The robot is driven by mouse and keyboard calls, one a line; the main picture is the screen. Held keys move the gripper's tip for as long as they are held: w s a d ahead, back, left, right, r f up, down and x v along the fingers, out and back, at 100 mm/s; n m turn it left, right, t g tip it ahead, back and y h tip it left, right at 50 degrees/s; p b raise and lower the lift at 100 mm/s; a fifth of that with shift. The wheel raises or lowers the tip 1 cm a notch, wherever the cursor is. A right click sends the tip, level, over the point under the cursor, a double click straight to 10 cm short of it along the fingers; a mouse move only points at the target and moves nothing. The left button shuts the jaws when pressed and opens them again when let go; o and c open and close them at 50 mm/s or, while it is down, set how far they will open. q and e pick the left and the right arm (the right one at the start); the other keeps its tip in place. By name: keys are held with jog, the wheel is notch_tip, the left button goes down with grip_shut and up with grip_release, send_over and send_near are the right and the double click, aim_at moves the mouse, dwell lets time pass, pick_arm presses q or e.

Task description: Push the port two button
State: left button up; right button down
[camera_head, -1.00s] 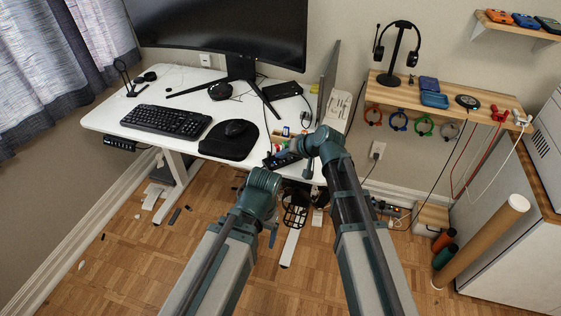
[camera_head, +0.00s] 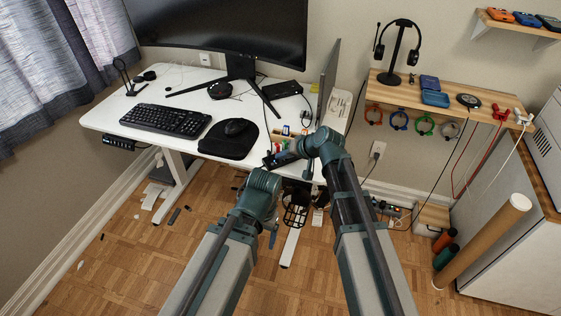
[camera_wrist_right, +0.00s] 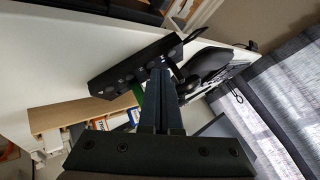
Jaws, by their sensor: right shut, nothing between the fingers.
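The black switch box (camera_head: 281,159), a long dark case with a row of small round buttons on one face, sits near the desk's front right edge. In the right wrist view the box (camera_wrist_right: 112,79) lies slanted, its button face toward the fingers. My right gripper (camera_wrist_right: 159,66) is shut and empty, its fingertips at the box's button face; I cannot tell whether they touch. The fingers cover part of the button row, and I cannot read port numbers. In the head view my right wrist hides the gripper's tips. My left arm is low in front of the desk; its gripper does not show.
A wooden organizer (camera_wrist_right: 62,118) with small colored items stands close to the box. A mouse (camera_head: 236,127) on a black pad, a keyboard (camera_head: 166,121) and a monitor (camera_head: 222,32) are on the white desk. A wooden shelf (camera_head: 455,107) is to the right.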

jog(key=shift+f, duration=0.2)
dwell(0.5)
jog(key=shift+r, duration=0.1)
jog(key=shift+r+p, duration=0.45)
jog(key=shift+r, duration=0.15)
jog(key=shift+r, duration=0.1)
notch_tip(320, 180, up, 6)
jog(key=p, duration=0.6)
